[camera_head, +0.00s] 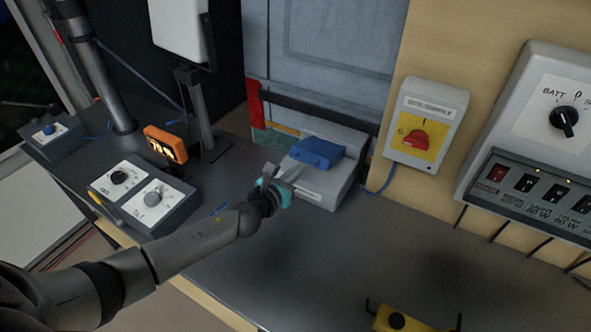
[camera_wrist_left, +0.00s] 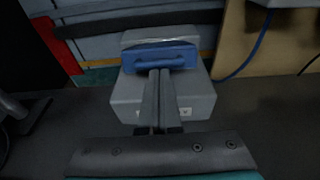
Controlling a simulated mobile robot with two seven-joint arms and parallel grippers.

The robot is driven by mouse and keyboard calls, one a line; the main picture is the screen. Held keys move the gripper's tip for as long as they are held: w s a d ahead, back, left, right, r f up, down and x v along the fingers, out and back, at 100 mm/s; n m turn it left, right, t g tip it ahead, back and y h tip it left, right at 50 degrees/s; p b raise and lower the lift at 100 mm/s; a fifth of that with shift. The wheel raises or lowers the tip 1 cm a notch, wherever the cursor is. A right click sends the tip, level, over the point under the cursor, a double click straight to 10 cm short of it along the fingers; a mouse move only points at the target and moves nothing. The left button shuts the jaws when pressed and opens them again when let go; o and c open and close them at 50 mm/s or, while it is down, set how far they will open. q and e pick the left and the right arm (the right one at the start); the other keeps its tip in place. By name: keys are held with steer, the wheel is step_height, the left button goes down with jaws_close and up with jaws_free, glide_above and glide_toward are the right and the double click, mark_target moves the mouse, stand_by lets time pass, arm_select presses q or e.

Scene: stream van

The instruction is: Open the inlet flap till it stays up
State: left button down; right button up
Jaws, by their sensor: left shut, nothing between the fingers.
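The inlet flap is a blue panel (camera_head: 318,152) on a light grey inlet box (camera_head: 325,190) against the back wall. In the left wrist view, the blue flap (camera_wrist_left: 160,55) spans the upper part of the grey box (camera_wrist_left: 125,98) and has a raised bar along its lower part. My left gripper (camera_head: 283,172) is at the front left of the box. Its fingers (camera_wrist_left: 160,75) are shut together and empty, with the tips at the flap's lower edge. I cannot tell whether they touch it. The flap's exact angle is unclear. My right gripper is not in view.
A grey switch box with a red knob (camera_head: 415,137) is on the wall to the right, with a blue cable below. An orange display (camera_head: 166,144) and a two-dial box (camera_head: 144,194) stand left. A yellow object (camera_head: 400,320) is at the front. The mid-right counter is clear.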

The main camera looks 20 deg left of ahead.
arm_select(q)
steer(key=w+d+r+p, duration=0.1)
steer(key=w+r+p, duration=0.8)
steer(key=r, duration=0.4)
steer(key=shift+d+p, duration=0.15)
steer(key=shift+p, duration=0.75)
steer(key=shift+s, duration=0.1)
